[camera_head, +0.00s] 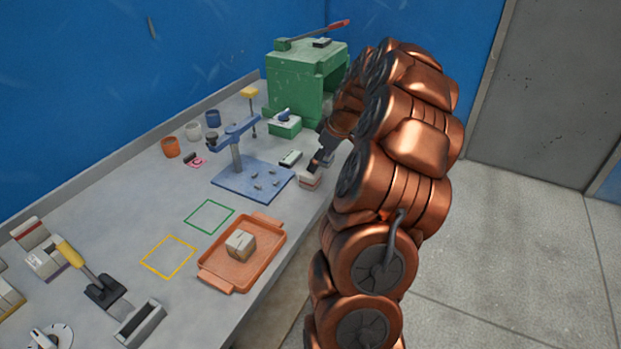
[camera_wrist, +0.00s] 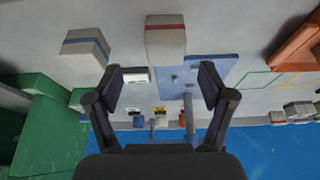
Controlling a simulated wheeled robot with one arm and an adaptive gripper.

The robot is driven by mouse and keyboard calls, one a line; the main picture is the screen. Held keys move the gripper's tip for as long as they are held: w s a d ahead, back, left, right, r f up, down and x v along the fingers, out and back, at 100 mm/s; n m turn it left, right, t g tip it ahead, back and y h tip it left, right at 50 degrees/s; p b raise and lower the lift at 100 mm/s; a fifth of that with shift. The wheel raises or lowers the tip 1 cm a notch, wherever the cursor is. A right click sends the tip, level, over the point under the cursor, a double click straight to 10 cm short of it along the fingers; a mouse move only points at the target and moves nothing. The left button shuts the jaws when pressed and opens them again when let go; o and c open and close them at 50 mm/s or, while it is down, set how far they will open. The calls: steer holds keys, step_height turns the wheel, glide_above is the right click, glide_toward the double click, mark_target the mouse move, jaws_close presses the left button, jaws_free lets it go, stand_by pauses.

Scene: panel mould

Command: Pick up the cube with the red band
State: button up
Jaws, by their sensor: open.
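The cube with the red band (camera_head: 310,180) stands near the front edge of the bench, just below my gripper (camera_head: 320,163) in the head view. In the wrist view the red-banded cube (camera_wrist: 165,42) is at the top centre, beyond the fingertips and not between them. My gripper (camera_wrist: 161,78) is open, with its two fingers spread and nothing held. A similar cube with a blue band (camera_wrist: 86,46) stands to the left in the wrist view. I cannot make it out in the head view, where my arm covers that area.
A blue stand on a plate (camera_head: 252,180) and a small pale block (camera_head: 290,158) are close by. A green machine (camera_head: 295,85) stands behind. An orange tray (camera_head: 215,270) holds a plain box (camera_head: 240,244). Green and yellow outlined squares are empty.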

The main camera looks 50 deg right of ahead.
mark_target(307, 181)
steer(key=shift+a+p+x, duration=0.15)
steer(key=shift+p+x, duration=0.15)
steer(key=shift+x, duration=0.3)
steer(key=shift+a+p+x, duration=0.15)
steer(key=shift+p+x, duration=0.15)
steer(key=shift+x, duration=0.3)
steer(key=shift+p+x, duration=0.7)
steer(key=shift+x, duration=1.25)
steer(key=shift+w+a, duration=0.1)
steer(key=shift+c, duration=0.3)
steer(key=c, duration=1.3)
steer(key=shift+o, duration=0.2)
steer(key=shift+r, duration=0.1)
